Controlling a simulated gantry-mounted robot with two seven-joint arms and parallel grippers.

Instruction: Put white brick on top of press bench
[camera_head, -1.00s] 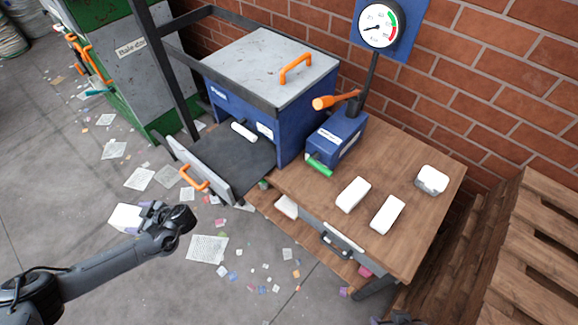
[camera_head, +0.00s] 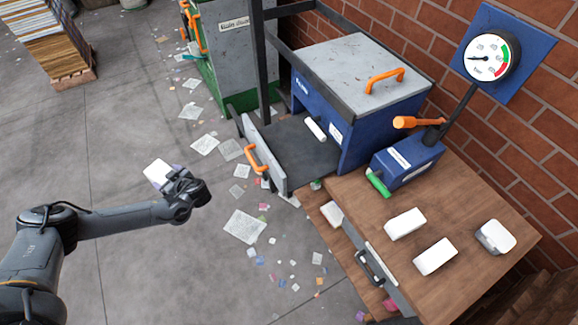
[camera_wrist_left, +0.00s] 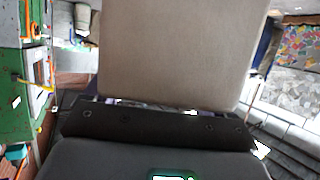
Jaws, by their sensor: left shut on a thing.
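My left gripper (camera_head: 178,187) is shut on a white brick (camera_head: 158,172) and holds it over the open floor, left of the press bench. In the left wrist view the held brick (camera_wrist_left: 185,50) looks like a large beige-grey block across the top middle. The press bench (camera_head: 465,205) is a wooden-topped table at the right, by the brick wall. Two white bricks, one nearer the back (camera_head: 405,223) and one nearer the front (camera_head: 435,256), lie apart on its top. My right gripper is not in view.
A rounded white object (camera_head: 495,237) sits at the bench's right. A blue pump (camera_head: 407,162) with orange and green handles stands at its back left, below a gauge (camera_head: 488,57). A blue box (camera_head: 360,85) with an open flap stands left of the bench. Papers litter the floor.

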